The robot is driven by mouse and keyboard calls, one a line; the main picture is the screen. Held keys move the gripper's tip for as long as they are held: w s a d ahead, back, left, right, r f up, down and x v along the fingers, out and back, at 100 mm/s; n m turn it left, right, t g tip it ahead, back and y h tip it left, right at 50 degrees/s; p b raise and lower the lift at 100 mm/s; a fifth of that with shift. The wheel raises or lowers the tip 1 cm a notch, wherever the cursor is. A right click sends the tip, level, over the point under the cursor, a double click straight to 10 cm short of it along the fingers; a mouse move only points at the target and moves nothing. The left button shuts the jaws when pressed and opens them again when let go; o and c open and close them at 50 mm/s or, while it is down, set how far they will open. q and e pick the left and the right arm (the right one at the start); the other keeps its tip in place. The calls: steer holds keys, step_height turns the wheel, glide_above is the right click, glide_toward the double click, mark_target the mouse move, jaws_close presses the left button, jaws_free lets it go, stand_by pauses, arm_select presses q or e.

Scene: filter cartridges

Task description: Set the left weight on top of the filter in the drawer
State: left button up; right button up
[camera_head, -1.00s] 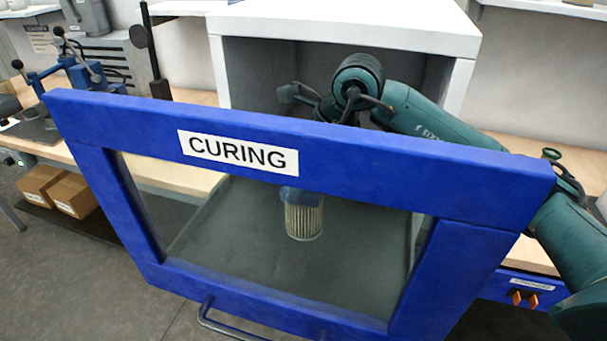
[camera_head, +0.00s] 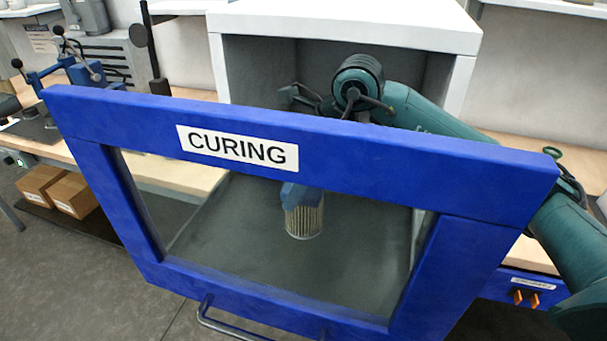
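The drawer has a blue window front (camera_head: 370,160) labelled CURING. Through its window I see the filter (camera_head: 304,222), a pale pleated cylinder standing upright on the grey drawer floor (camera_head: 240,245). A blue piece (camera_head: 298,192) shows at the filter's top; its upper part is hidden by the frame, and I cannot tell whether it is a cap, a weight or part of a gripper. My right arm reaches in from the right behind the drawer front; its wrist shows above the frame, but its fingertips are hidden. My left gripper is out of view. I can make out no weight for certain.
The white cabinet (camera_head: 350,22) stands open behind the drawer front. A pale workbench (camera_head: 180,178) runs to both sides. A blue lever device (camera_head: 85,72) stands at the left, and cardboard boxes (camera_head: 72,195) lie low beneath the bench.

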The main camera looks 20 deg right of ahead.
steer(key=shift+d+r, duration=0.2)
steer(key=shift+r, duration=0.4)
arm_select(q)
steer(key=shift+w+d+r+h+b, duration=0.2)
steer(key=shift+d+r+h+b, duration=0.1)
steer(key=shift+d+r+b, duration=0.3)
arm_select(e)
steer(key=v, duration=1.2)
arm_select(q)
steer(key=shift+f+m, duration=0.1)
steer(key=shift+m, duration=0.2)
arm_select(e)
steer(key=shift+s, duration=0.1)
